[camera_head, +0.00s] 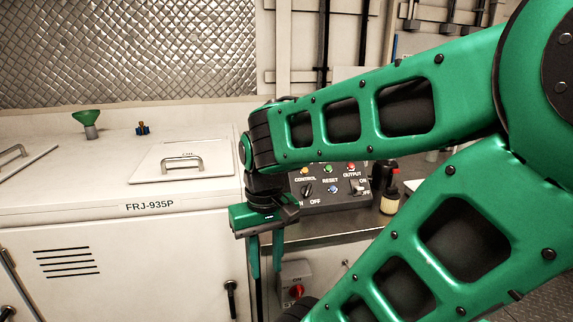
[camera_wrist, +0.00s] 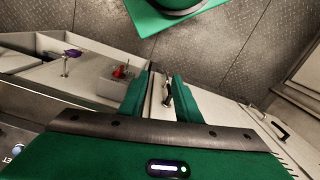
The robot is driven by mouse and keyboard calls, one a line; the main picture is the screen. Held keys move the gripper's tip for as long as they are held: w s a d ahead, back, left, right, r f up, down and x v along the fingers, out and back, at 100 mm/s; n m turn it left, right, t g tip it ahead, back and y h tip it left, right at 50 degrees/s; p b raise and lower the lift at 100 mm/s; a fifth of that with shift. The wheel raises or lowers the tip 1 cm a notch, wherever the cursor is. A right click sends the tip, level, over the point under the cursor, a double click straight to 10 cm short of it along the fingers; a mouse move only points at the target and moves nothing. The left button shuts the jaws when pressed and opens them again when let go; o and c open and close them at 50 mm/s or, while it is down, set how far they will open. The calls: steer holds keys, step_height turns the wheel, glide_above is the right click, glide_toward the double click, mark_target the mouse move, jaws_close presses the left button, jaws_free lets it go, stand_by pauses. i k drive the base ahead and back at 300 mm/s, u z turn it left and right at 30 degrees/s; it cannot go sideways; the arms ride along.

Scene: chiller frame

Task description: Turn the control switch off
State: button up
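The control panel (camera_head: 335,199) is a dark box on the metal counter, right of my gripper in the head view. Its control switch (camera_head: 307,189) is a small black knob under the word CONTROL, with ON and OFF below it. I cannot tell which way it points. My gripper (camera_head: 265,270) hangs fingers down, left of the panel and in front of the counter edge, apart from the switch. In the wrist view the two green fingers (camera_wrist: 160,98) stand apart with nothing held. The control switch does not show clearly there.
An OUTPUT switch (camera_head: 357,187) and a blue button (camera_head: 332,189) share the panel. A bottle (camera_head: 390,195) stands right of it. A grey box with a red knob (camera_head: 296,289) is below the counter. The white chiller cabinet (camera_head: 100,207) fills the left.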

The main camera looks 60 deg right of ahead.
mark_target(306, 191)
steer(key=z, duration=1.7)
